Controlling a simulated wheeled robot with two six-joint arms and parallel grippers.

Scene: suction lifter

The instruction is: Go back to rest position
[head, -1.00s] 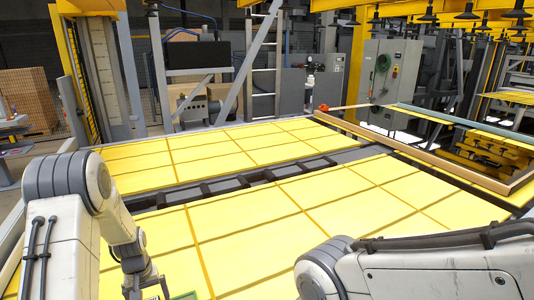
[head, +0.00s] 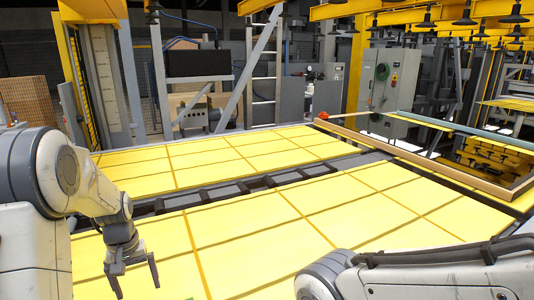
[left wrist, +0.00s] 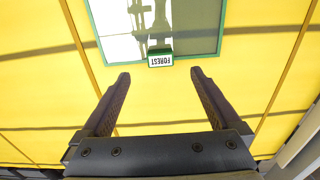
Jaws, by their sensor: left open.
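My left gripper (head: 135,286) is open at the lower left of the head view, above the yellow panel surface (head: 250,225). In the left wrist view its two dark fingers (left wrist: 160,76) are spread, with nothing between them. Beyond the fingertips in that view lies a green-framed glassy panel (left wrist: 198,42) with a small label (left wrist: 160,59) reading FOREST, seen upside down. My right arm shows at the lower right of the head view, but its gripper is out of the picture.
A wooden frame edge (head: 440,168) borders the panels at the right. A grey control cabinet (head: 388,88), a ladder (head: 264,80) and overhead suction cups (head: 465,20) stand or hang behind. The yellow surface in the middle looks clear.

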